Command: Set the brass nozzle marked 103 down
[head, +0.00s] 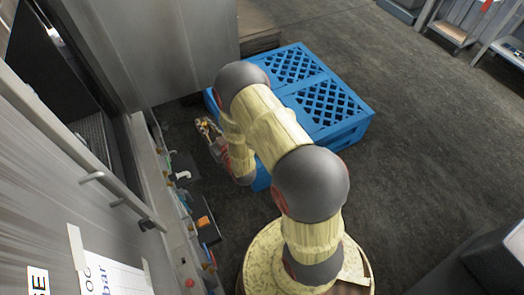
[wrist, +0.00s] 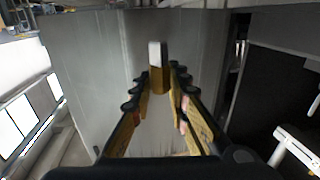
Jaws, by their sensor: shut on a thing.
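The brass nozzle (wrist: 159,82) is a small gold-coloured piece with a pale upper part. My gripper (wrist: 160,77) is shut on it, and it stands out between the fingertips in the wrist view. No number on it can be read here. In the head view my gripper (head: 207,128) is small and partly hidden by my arm, just left of the blue pallet. The nozzle cannot be made out clearly there.
A blue pallet-like platform (head: 330,103) with lattice panels lies on the dark floor (head: 440,150), partly behind my arm. A grey metal wall (head: 170,50) rises behind. A ledge with small objects, one orange (head: 204,222), runs along the left machine.

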